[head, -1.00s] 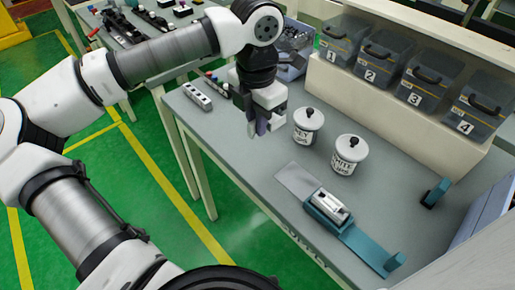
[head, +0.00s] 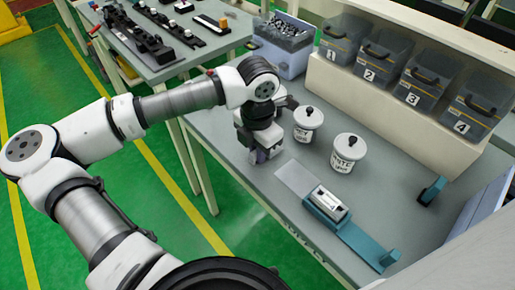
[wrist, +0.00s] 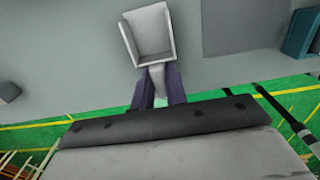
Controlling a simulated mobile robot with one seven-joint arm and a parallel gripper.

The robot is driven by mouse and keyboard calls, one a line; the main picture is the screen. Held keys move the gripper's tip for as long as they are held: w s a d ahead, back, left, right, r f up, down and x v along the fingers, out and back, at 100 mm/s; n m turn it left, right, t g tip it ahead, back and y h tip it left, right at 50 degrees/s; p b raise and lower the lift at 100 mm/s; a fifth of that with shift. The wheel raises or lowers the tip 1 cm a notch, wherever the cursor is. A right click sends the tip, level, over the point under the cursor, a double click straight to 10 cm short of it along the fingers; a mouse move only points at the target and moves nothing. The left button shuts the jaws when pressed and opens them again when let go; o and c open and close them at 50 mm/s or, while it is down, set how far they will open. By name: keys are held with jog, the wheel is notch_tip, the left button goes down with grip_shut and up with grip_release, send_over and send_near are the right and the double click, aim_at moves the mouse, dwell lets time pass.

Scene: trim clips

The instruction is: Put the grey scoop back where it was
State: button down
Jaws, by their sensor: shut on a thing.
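The grey scoop (wrist: 151,38) is held in my gripper (wrist: 158,88), with its open square bowl facing the camera in the wrist view. The two dark fingers are shut on its short handle. In the head view my gripper (head: 262,155) is low over the near edge of the grey table, left of the two white lidded tubs. The scoop is hard to make out there, mostly hidden by the gripper. I cannot tell whether the scoop touches the table.
White tubs (head: 307,124) and (head: 347,153) stand right of my gripper. A flat grey plate (head: 297,176) and a teal fixture (head: 325,207) with a metal part lie nearer. Numbered bins (head: 343,47) line the back shelf. A grey-blue bin (head: 283,45) stands behind.

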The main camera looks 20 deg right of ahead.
jog(key=shift+f, duration=0.15)
jog(key=c, duration=1.4)
grip_release()
